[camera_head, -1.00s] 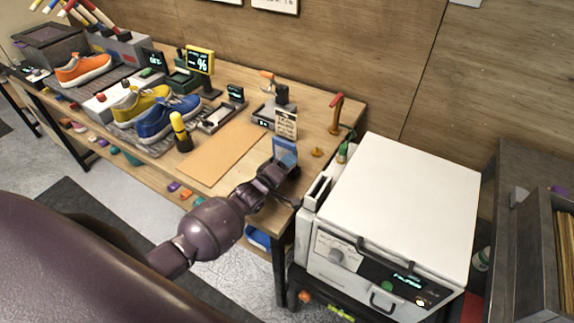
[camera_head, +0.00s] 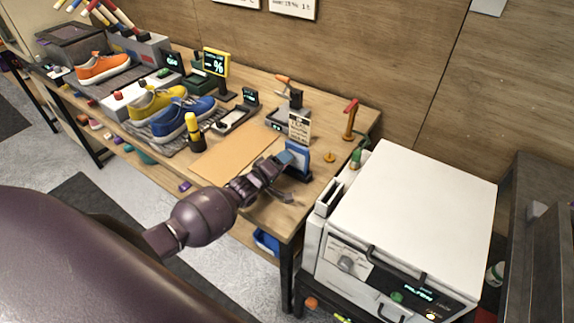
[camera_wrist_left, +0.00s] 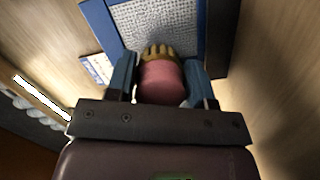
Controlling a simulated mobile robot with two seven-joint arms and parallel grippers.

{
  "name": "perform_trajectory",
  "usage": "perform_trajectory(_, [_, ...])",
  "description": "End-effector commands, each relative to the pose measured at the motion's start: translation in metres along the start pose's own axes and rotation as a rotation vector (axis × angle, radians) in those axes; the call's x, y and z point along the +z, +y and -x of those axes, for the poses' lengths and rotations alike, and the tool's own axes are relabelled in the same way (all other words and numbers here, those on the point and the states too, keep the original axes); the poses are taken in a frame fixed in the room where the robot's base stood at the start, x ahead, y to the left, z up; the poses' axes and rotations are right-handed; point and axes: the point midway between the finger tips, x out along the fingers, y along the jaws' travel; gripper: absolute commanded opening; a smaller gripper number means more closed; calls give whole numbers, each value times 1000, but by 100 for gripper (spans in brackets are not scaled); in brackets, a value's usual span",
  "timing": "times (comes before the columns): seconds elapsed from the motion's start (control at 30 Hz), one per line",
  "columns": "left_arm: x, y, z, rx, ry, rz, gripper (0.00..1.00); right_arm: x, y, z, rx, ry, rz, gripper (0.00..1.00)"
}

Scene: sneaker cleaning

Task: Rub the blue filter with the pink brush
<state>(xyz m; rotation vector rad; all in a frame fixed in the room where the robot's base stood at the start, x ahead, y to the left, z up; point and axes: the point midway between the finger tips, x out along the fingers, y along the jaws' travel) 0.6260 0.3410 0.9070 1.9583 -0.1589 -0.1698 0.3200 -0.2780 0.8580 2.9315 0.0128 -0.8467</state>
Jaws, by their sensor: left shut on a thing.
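The blue filter (camera_head: 299,161), a blue frame, stands upright near the front right part of the workbench. In the left wrist view its grey mesh (camera_wrist_left: 160,22) faces my gripper. My left gripper (camera_head: 280,161) is just left of the filter in the head view. In the left wrist view the gripper (camera_wrist_left: 164,84) is shut on the pink brush (camera_wrist_left: 161,82), between its blue fingers. The brush's yellowish bristles (camera_wrist_left: 158,53) point at the lower part of the mesh; I cannot tell whether they touch it. My right gripper is not in view.
A tan mat (camera_head: 235,150) lies left of the filter. Blue (camera_head: 180,117), yellow (camera_head: 157,101) and orange (camera_head: 102,68) sneakers stand further left. A white machine (camera_head: 420,205) stands to the right. A small sign (camera_head: 299,127) and a red-topped stand (camera_head: 350,119) are behind the filter.

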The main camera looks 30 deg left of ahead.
Motion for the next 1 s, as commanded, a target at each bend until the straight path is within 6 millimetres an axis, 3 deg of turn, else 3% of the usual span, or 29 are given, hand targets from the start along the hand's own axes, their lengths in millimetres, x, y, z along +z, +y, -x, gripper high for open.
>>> perform_trajectory(0.43, [-6, 1, 2, 2, 3, 0, 29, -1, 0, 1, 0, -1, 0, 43])
perform_trajectory(1.0, [1, -1, 49, 1, 2, 1, 29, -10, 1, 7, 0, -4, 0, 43])
